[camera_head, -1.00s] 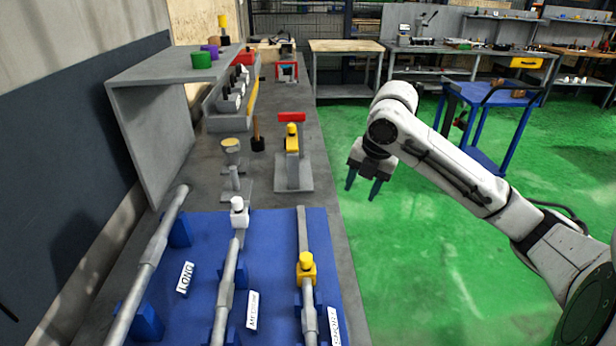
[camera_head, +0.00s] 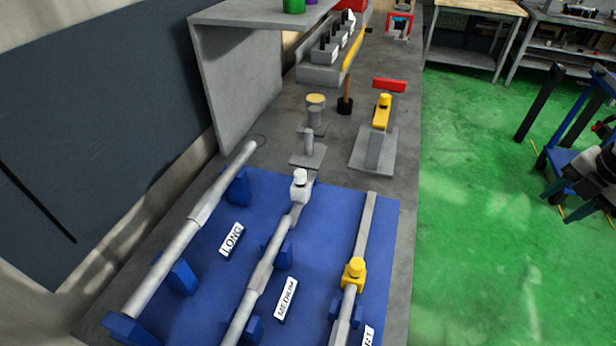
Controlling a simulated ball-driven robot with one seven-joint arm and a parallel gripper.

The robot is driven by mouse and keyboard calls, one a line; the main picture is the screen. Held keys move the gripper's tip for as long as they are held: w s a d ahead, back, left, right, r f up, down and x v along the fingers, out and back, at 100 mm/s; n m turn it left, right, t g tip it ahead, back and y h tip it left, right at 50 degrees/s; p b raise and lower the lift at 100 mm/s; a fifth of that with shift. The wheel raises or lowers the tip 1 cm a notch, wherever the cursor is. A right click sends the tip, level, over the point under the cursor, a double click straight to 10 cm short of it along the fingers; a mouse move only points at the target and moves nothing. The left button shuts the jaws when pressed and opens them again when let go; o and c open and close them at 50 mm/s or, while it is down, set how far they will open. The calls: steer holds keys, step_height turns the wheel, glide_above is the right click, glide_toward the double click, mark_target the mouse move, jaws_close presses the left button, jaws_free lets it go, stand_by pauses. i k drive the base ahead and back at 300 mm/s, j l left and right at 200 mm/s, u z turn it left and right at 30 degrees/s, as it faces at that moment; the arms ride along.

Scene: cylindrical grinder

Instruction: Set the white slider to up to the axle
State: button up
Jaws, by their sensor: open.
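The white slider (camera_head: 300,186) sits upright near the far end of a narrow grey rail on the blue board (camera_head: 210,290). The grey medium axle (camera_head: 262,272) lies in blue supports on the near side of the slider. A short stretch of grey rail seems to show between slider and axle, but whether they touch is hard to tell. My gripper (camera_head: 590,188) is partly in view at the right edge, over the floor and far from the slider. It is open and empty; its fingers are hard to make out against the blue cart.
The long axle (camera_head: 190,243) lies to the left. A yellow slider (camera_head: 354,272) is against the short axle at right. Behind the board stand a grey post (camera_head: 309,145), a yellow-topped clamp (camera_head: 382,113) and a hammer (camera_head: 346,97).

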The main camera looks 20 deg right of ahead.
mark_target(300, 190)
steer(key=l+u, duration=0.35)
steer(key=k+l+u, duration=0.15)
steer(key=l+u, duration=0.15)
steer(key=k+l+u, duration=0.15)
steer(key=l+u, duration=0.2)
steer(key=k+l, duration=0.05)
steer(key=l, duration=0.1)
